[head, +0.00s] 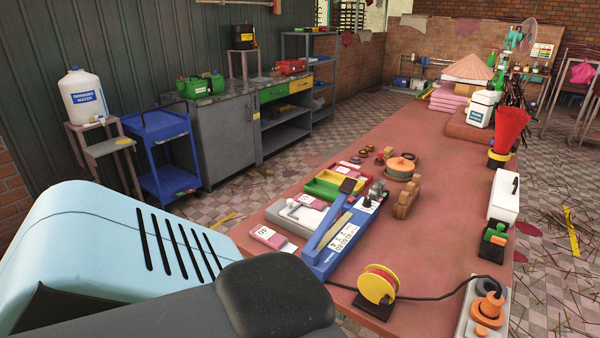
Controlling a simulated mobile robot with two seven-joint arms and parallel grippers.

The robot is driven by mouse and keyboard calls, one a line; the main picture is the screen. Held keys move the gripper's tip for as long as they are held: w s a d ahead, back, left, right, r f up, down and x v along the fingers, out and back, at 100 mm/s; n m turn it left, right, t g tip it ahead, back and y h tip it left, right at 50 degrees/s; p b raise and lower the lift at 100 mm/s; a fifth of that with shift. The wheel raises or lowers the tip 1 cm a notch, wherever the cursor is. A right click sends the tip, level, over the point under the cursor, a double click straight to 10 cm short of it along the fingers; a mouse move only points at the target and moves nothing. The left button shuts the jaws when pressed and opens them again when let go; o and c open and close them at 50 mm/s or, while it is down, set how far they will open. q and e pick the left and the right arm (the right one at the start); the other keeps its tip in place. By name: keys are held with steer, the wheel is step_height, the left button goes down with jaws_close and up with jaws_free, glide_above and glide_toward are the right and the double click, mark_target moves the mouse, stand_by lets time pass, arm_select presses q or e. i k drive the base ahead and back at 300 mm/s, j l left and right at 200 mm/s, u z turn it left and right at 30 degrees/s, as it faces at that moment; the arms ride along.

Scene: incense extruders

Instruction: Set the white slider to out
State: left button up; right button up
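I cannot make out for sure which part is the white slider or how it is set. A blue device (321,258) with a long raised arm and a white numbered label (347,238) lies on the near part of the reddish table (440,215). A pale tray with a grey-white handle-like part (296,210) lies just left of it. A white box (504,196) with a dark slot or handle stands at the table's right edge. Neither of my grippers shows in the head view.
A yellow-red spool (378,284) with a black cord sits near the front edge, the cord running to a grey block with orange knobs (488,306). A green tray (324,187), wooden piece (407,198) and round tin (400,168) stand behind. The table's middle right is clear.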

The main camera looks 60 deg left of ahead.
mark_target(301, 212)
steer(key=u, duration=1.85)
